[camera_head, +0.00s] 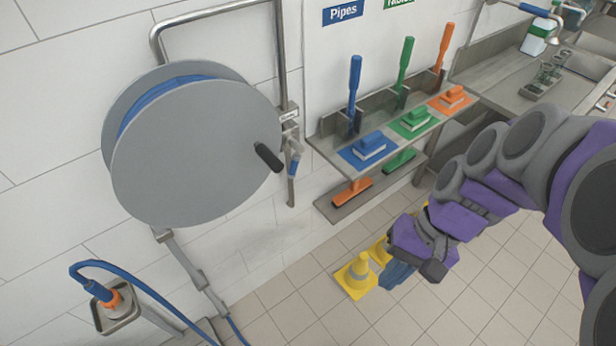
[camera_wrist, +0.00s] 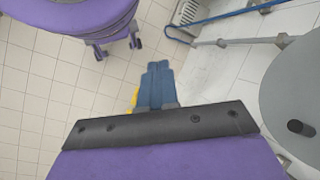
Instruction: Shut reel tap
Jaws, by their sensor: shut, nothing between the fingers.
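The hose reel (camera_head: 195,150), a large grey disc with blue hose wound inside and a black crank knob, hangs on the wall at the left of the head view. It also shows at the right edge of the wrist view (camera_wrist: 288,88). A small tap with a blue handle (camera_head: 294,165) sits on the pipe just right of the reel. My gripper (camera_head: 397,275) is low over the floor, right of the reel and well apart from the tap. Its blue fingers (camera_wrist: 157,85) are together and empty in the wrist view. The tap is not clear in the wrist view.
Shelves (camera_head: 390,150) with blue, green and orange brushes stand right of the tap. Yellow cones (camera_head: 357,275) stand on the floor by my gripper. A metal sink counter (camera_head: 520,75) is at the upper right. A nozzle holder (camera_head: 115,310) is at the lower left.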

